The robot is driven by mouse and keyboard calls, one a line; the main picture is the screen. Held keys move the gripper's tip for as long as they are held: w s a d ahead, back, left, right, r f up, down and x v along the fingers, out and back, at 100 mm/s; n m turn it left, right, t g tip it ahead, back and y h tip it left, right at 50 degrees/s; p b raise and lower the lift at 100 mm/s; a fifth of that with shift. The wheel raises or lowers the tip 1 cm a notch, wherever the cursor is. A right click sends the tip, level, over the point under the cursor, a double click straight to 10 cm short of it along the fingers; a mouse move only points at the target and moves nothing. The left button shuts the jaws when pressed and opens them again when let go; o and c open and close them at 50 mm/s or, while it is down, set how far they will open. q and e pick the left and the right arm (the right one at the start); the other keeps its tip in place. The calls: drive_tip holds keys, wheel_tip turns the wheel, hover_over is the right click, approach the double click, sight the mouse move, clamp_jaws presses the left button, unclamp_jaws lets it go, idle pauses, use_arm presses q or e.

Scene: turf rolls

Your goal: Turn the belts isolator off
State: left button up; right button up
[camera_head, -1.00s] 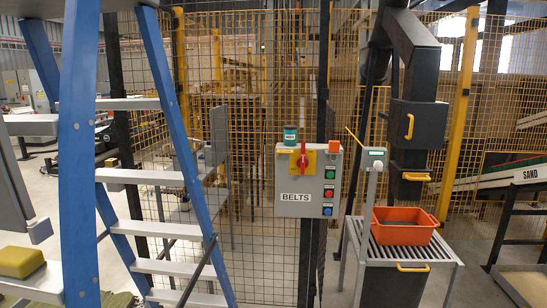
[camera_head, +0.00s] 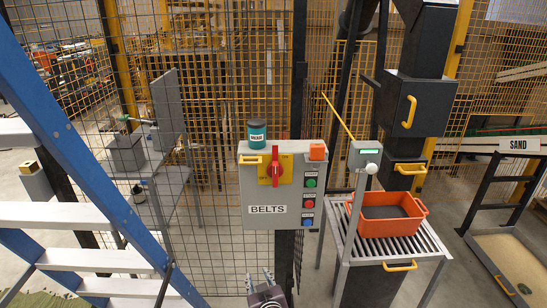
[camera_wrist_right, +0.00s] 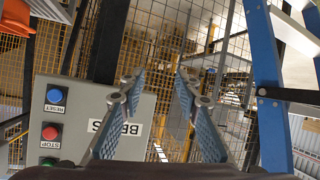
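The belts isolator is a red rotary handle (camera_head: 277,169) on a yellow plate (camera_head: 264,177), at the upper middle of a grey box (camera_head: 257,195) labelled BELTS. The handle stands about upright. My right gripper (camera_head: 267,275) shows at the bottom edge of the head view, below the box and apart from it. In the right wrist view, its two fingers (camera_wrist_right: 158,100) are spread with nothing between them. That view shows part of the grey box (camera_wrist_right: 85,95) upside down with its buttons and label; the handle is not visible there. My left gripper is not in view.
Green, red and blue buttons (camera_head: 308,204) line the box's right side. A blue stepladder (camera_head: 85,140) stands left, mesh fence behind. An orange tray (camera_head: 412,221) sits on rollers at right.

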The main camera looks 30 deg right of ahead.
drive_tip(key=w+d+r+m+t+h+p, duration=0.1)
drive_tip(key=d+r, duration=0.1)
drive_tip(key=r, duration=0.7)
drive_tip(key=w+d+r+m+t+h+p, duration=0.1)
drive_tip(key=d+r+h, duration=0.1)
drive_tip(key=r, duration=0.8)
drive_tip(key=m+t+h+p, duration=0.1)
drive_tip(key=m+h+p, duration=0.1)
approach(275, 174)
drive_tip(key=w, duration=0.2)
drive_tip(key=x, duration=0.2)
drive_tip(key=p+x, duration=0.1)
drive_tip(key=x, duration=0.1)
drive_tip(key=d+x, duration=0.1)
drive_tip(key=x, duration=0.2)
drive_tip(key=shift+s+d+p, duration=0.1)
drive_tip(key=shift+s+p, duration=0.1)
drive_tip(key=shift+p, duration=0.2)
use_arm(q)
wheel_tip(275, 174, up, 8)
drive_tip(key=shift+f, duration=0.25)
use_arm(e)
drive_tip(key=shift+w+d, duration=0.2)
drive_tip(key=shift+w, duration=0.1)
clamp_jaws()
